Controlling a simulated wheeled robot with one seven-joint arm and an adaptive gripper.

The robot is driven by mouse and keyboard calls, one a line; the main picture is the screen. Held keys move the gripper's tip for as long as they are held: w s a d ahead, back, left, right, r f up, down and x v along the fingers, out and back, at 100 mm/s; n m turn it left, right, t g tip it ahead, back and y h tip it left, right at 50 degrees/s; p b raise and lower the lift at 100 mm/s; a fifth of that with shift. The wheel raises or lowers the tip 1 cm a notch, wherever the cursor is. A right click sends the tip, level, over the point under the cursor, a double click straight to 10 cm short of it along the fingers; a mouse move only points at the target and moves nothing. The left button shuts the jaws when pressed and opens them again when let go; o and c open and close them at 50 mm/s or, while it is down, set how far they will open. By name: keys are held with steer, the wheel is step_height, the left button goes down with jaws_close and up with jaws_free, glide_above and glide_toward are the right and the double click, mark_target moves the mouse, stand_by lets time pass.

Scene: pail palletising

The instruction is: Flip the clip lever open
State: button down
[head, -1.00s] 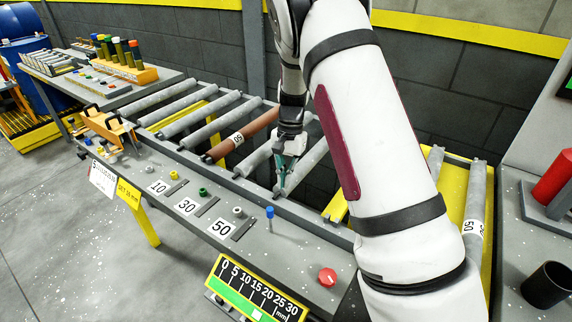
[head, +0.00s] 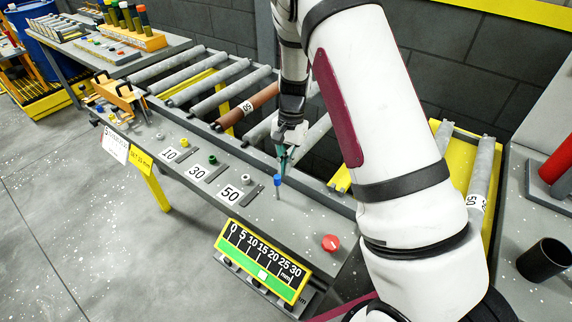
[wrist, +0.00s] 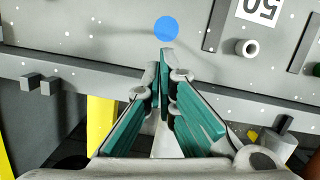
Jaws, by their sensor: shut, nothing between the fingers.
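A blue-topped upright lever or peg (head: 277,181) stands on the grey bench front, right of the 50 label; I cannot tell for certain that it is the clip lever. In the wrist view its top shows as a round blue disc (wrist: 166,29). My gripper (head: 284,168) is just behind it, pointing down. In the wrist view my gripper (wrist: 162,60) has its teal fingers shut and empty, with the tips just short of the blue disc. A small gap shows between them there. The lower part of the peg is hidden in the wrist view.
Labels 10, 30 and 50 (head: 230,194) lie along the bench front with small knobs and dark strips. Rollers, one brown (head: 246,106), lie behind. A red button (head: 330,243) and a yellow-framed mm scale (head: 262,262) are at front. A dark cup (head: 545,260) stands at right.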

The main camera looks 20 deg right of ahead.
mark_target(276, 175)
steer(key=shift+s+a+r+h+p, duration=0.2)
steer(key=shift+a+h+p, duration=0.1)
steer(key=shift+p, duration=0.1)
steer(key=shift+s+a+t+p, duration=0.15)
steer(key=shift+a+t+p, duration=0.05)
steer(key=shift+t+p, duration=0.2)
steer(key=s+a+t+h+p, duration=0.1)
steer(key=p, duration=0.1)
steer(key=s+a+h+p, duration=0.1)
steer(key=a+h, duration=0.1)
steer(key=shift+r+t+p, duration=0.35)
steer(key=shift+t+p, duration=0.05)
steer(key=shift+s+a+f+p, duration=0.25)
steer(key=shift+s+a, duration=0.15)
steer(key=shift+a, duration=0.15)
steer(key=shift+s+a+f+p, duration=0.15)
steer(key=shift+s+a+p, duration=0.15)
steer(key=shift+a, duration=0.3)
steer(key=shift+s+a+f+p, duration=0.2)
steer(key=shift+s+a, duration=0.25)
steer(key=shift+a, duration=0.1)
